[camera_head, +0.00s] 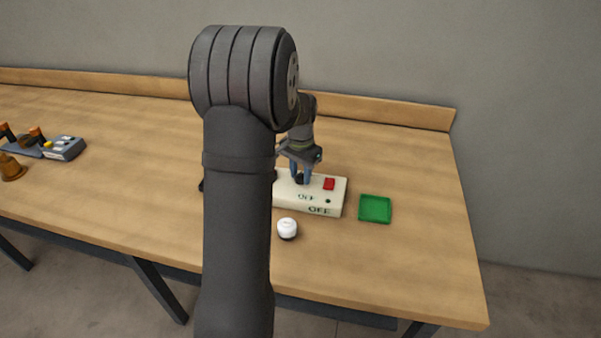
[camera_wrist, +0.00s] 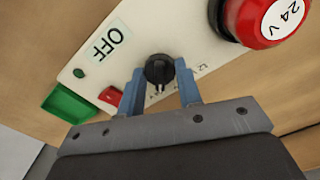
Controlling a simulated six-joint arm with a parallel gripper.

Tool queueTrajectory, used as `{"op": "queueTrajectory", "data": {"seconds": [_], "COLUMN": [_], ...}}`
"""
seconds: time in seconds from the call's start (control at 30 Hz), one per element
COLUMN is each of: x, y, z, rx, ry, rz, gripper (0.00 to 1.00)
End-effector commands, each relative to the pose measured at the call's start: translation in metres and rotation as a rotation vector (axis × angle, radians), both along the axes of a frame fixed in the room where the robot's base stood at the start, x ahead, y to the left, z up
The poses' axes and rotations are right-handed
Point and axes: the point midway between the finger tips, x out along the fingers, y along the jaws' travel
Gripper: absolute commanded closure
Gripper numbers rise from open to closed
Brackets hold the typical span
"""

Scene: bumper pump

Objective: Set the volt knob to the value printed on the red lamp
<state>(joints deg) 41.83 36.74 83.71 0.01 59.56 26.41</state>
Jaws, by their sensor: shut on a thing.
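A black knob (camera_wrist: 159,70) sits on a cream control panel (camera_wrist: 165,25); small markings, partly hidden, are printed beside it. My gripper (camera_wrist: 160,85) is shut on the knob, one blue finger on each side. In the head view my gripper (camera_head: 300,178) reaches down onto the panel (camera_head: 335,200). A red lamp (camera_wrist: 262,18) at the upper right of the wrist view carries a white label reading "24 V". The lamp is hidden behind my arm in the head view. The knob's exact pointer setting is too small to read.
A red switch (camera_head: 329,184) and "OFF" labels are on the panel. A green tray (camera_head: 375,209) lies right of it. A white round object (camera_head: 287,228) stands in front. A grey-blue device (camera_head: 64,148) is at the far left. The table's right front is clear.

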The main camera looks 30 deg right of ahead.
Motion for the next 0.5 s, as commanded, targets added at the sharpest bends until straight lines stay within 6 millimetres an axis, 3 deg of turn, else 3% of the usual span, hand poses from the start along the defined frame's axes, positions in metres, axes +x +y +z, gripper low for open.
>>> {"op": "queueTrajectory", "data": {"seconds": [0.5], "x": [0.0002], "y": [-0.0003], "z": [0.0005], "rx": [-0.002], "ry": [-0.002], "rz": [-0.168], "gripper": [0.91]}}
